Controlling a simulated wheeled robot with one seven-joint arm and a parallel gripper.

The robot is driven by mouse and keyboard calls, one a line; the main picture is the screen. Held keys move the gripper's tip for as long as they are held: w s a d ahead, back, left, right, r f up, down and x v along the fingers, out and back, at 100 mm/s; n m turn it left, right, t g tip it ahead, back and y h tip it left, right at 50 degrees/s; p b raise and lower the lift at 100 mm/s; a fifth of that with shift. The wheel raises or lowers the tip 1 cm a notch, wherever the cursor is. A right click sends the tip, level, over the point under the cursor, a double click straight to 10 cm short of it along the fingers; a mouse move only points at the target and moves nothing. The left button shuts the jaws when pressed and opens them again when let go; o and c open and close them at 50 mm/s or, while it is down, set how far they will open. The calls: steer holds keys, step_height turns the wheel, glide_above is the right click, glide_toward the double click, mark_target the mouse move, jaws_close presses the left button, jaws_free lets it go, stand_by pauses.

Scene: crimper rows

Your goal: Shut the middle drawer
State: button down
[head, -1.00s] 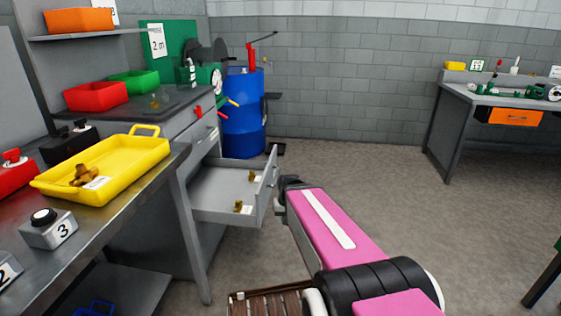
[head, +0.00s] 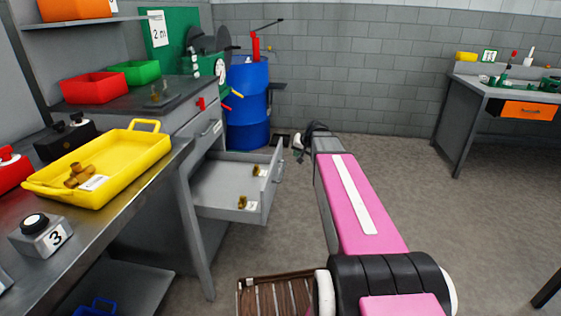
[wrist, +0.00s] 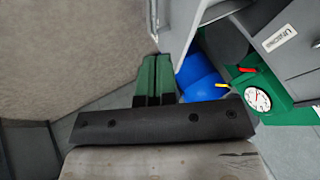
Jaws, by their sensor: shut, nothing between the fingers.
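The grey drawer (head: 222,212) stands pulled out of the grey cabinet, below a shut drawer (head: 208,133) with a bar handle. Its front panel (head: 268,195) faces right and carries a handle. Two small brass-coloured parts with white tags lie inside. My gripper (head: 299,150) is beyond the far end of the front panel, to its right, apart from it; my arm partly hides it. In the wrist view the green fingers (wrist: 155,70) are together with nothing between them. A grey panel edge, likely the drawer's, shows just past the fingertips.
A blue barrel (head: 248,100) stands behind the cabinet, and also shows in the wrist view (wrist: 200,78). A yellow tray (head: 115,165) lies on the near bench at left. A brown slatted crate (head: 275,297) is on the floor. Floor right of my arm is clear up to another bench (head: 470,100).

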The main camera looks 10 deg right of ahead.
glide_above(283, 171)
step_height(283, 171, down, 8)
steer(key=shift+w+r, duration=0.1)
steer(key=shift+r, duration=0.05)
steer(key=shift+w+a, duration=0.25)
steer(key=shift+a, duration=0.6)
steer(key=w+a, duration=0.3)
steer(key=a, duration=0.6)
steer(key=w+a, duration=0.3)
steer(key=a, duration=0.7)
steer(key=w+a, duration=0.3)
steer(key=a, duration=0.7)
steer(key=shift+w+a, duration=0.15)
steer(key=shift+w, duration=0.1)
